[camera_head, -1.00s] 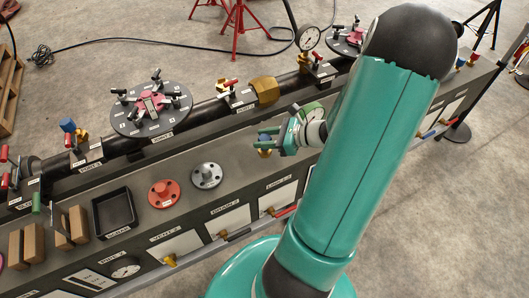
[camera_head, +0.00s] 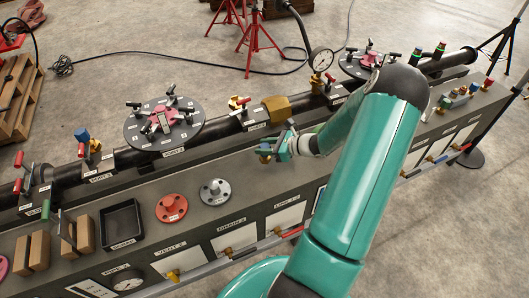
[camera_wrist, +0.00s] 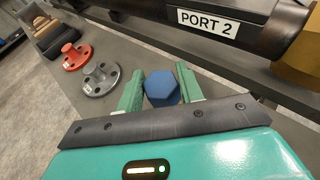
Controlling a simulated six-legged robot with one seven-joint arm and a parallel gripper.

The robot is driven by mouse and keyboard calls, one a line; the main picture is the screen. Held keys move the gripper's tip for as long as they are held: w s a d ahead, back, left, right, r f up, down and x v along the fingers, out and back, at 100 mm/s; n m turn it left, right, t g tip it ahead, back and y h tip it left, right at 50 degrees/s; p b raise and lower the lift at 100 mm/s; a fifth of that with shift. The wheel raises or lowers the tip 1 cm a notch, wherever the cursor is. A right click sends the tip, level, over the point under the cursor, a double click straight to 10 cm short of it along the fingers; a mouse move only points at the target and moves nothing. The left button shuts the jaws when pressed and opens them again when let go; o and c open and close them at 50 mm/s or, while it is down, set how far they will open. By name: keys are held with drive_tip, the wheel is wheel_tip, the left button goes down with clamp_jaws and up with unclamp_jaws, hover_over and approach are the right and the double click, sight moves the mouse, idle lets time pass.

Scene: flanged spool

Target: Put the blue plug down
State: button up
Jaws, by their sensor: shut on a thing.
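The blue plug (camera_wrist: 162,88) shows its hexagonal blue end between the two green fingers of my gripper (camera_wrist: 160,92) in the wrist view. My gripper is shut on it. In the head view my gripper (camera_head: 270,150) is over the bench (camera_head: 190,238), to the right of and behind the grey flange (camera_head: 215,192). The plug is small and partly hidden by the fingers there. I cannot tell whether its lower end touches the bench top.
The red flange (camera_head: 172,208) and a black tray (camera_head: 121,225) stand left of the grey flange. A dark pipe (camera_head: 220,130) runs behind my gripper, with a brass nut (camera_head: 278,108) and a gauge (camera_head: 321,60). Bench top between my gripper and the grey flange looks clear.

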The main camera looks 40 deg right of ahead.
drive_tip(key=shift+w+f, duration=0.15)
drive_tip(key=shift+f, duration=0.1)
drive_tip(key=shift+w+d+f, duration=0.1)
drive_tip(key=shift+w+f, duration=0.05)
drive_tip(key=shift+f, duration=1.45)
drive_tip(key=shift+f, duration=0.1)
drive_tip(key=o, duration=1.1)
